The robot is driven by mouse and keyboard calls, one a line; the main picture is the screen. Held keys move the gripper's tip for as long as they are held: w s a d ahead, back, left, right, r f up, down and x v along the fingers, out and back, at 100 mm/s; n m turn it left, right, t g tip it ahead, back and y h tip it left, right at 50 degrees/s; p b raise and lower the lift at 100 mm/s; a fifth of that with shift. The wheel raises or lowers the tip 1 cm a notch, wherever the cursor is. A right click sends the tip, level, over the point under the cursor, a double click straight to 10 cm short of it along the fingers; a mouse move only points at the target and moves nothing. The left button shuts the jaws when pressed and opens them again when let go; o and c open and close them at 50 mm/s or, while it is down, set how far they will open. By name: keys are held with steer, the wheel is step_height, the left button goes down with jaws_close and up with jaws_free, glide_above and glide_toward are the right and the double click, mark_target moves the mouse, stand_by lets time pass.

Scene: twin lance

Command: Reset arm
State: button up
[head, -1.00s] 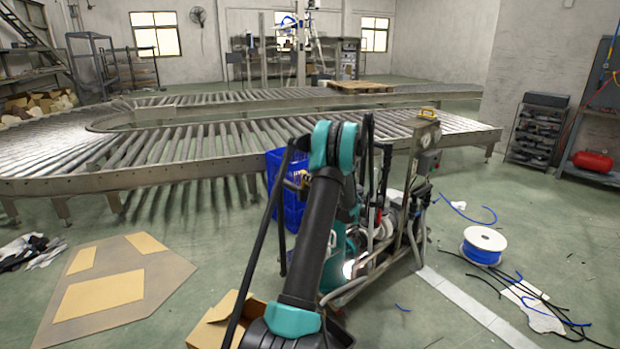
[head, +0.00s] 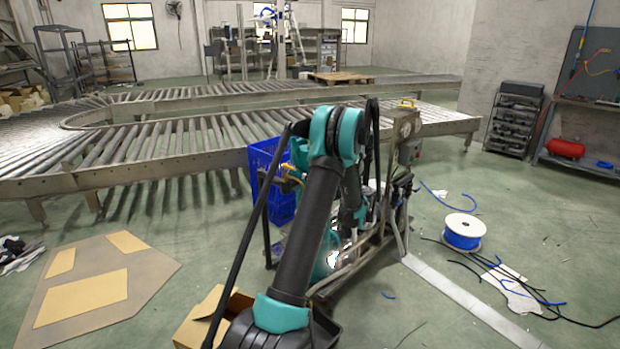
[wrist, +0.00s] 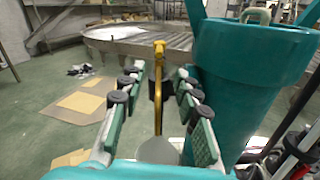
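My gripper (wrist: 160,72) shows in the wrist view with its two green-padded fingers spread apart. A thin upright yellow piece with a black part (wrist: 158,85) shows between the fingers, with visible gaps on both sides; I cannot tell whether it belongs to the gripper or stands beyond it. Nothing is seen pinched between the pads. My arm is folded up in the middle of the head view, and it hides most of the gripper there. Small yellow parts (head: 290,182) show left of the arm, in front of the blue crate (head: 272,180).
A roller conveyor (head: 130,165) runs behind. A cable spool (head: 462,232) and loose hoses lie right. An open cardboard box (head: 205,315) and flat cardboard (head: 85,298) lie left.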

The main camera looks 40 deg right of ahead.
stand_by(0.3)
steer(key=w+a+r+m+t+h, duration=0.1)
steer(key=w+a+r+m+h, duration=0.3)
steer(key=r, duration=0.3)
steer(key=w+a+r+m+t+h, duration=0.1)
steer(key=w+a+r+m+h, duration=0.1)
steer(key=w+a+r+m, duration=0.35)
steer(key=s+a+r+m+g+h, duration=0.3)
steer(key=a+r+m+g+h, duration=0.15)
steer(key=a+m, duration=0.65)
steer(key=s+a+f+m+g+y, duration=0.3)
steer(key=s+a+f+m, duration=0.1)
steer(key=s+a+f, duration=0.4)
steer(key=s+a+f+m+g+y, duration=0.3)
steer(key=s+a+f, duration=0.5)
steer(key=s+a, duration=0.4)
steer(key=s+a+f+m+g+y, duration=0.3)
steer(key=s+a+f+m+g, duration=0.2)
steer(key=s+a, duration=0.5)
steer(key=a+f+m, duration=0.2)
steer(key=a+f, duration=0.1)
steer(key=a, duration=0.2)
steer(key=shift+s+a+f, duration=0.15)
steer(key=shift+s+a, duration=0.05)
steer(key=shift+s, duration=0.05)
